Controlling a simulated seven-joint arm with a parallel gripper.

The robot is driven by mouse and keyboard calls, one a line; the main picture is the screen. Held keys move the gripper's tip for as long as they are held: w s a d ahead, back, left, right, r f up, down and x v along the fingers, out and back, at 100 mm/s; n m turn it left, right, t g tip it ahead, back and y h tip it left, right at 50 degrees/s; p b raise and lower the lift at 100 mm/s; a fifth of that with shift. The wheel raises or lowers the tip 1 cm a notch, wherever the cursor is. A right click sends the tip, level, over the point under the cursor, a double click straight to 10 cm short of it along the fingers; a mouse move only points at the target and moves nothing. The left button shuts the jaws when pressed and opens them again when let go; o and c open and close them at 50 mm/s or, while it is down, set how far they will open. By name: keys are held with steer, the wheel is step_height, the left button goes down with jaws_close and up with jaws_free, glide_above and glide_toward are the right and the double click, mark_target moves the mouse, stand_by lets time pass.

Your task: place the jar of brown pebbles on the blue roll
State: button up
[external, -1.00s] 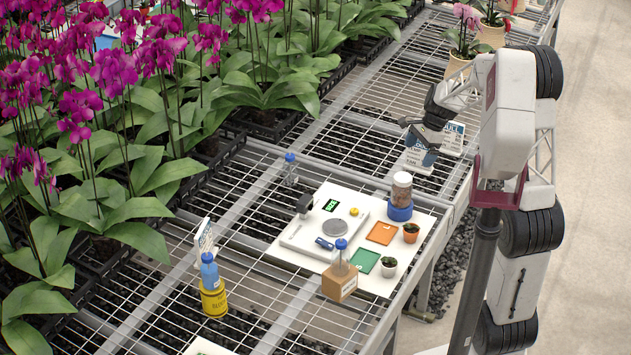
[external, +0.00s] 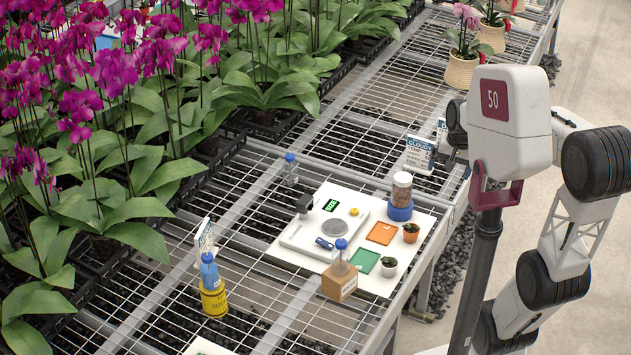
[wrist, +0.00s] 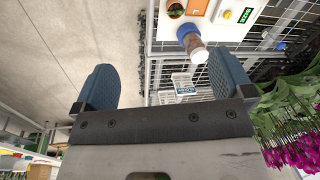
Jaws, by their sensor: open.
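The jar of brown pebbles (external: 402,186) stands upright on top of the blue roll (external: 399,212), at the back right of the white board. In the wrist view the jar (wrist: 196,48) and the blue roll (wrist: 187,28) show at the top, beyond the fingers. My gripper (wrist: 161,82) is open, with its two blue-grey fingers wide apart and nothing between them. It is clear of the jar. In the external view my arm hides most of the gripper.
The white board (external: 425,222) also carries a scale (external: 318,230), orange and green squares, small potted plants (external: 411,232) and a bottle on a brown block (external: 340,282). White-and-blue printed cards (external: 420,154) stand behind the jar. Orchids fill the left; open mesh lies beyond the board.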

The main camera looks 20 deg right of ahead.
steer(key=s+n+t+h, duration=0.1)
steer(key=s+n, duration=0.4)
steer(key=s, duration=0.7)
steer(key=shift+d+r+h, duration=0.2)
steer(key=shift+d+h, duration=0.05)
steer(key=shift+h, duration=0.05)
stand_by(0.7)
